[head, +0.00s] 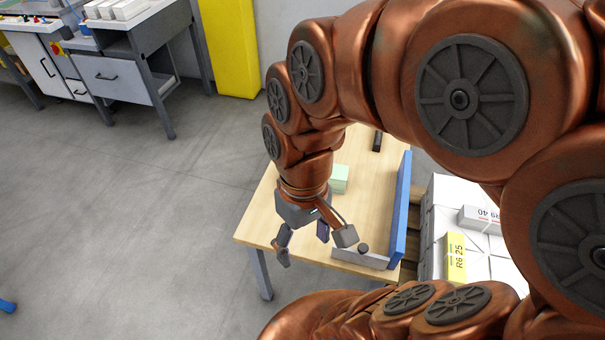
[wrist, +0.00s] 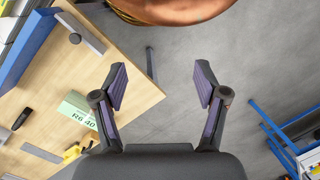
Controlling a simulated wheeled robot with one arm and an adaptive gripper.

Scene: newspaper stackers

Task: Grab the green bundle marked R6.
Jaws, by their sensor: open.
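The green bundle (head: 340,178) lies on the wooden table, partly hidden behind my arm in the head view. In the wrist view the green bundle (wrist: 75,107) is at the lower left, with "R6 40" printed on its side. My gripper (head: 315,242) points down near the table's front left corner, apart from the bundle. In the wrist view my gripper (wrist: 161,86) has its fingers spread wide with nothing between them, above the floor past the table edge.
A blue wall (head: 401,208) and a grey rail (head: 345,256) with a dark knob (head: 363,248) border the wooden table (head: 262,222). White bundles (head: 455,190) are stacked to the right. A yellow item (wrist: 74,153) sits near the green bundle.

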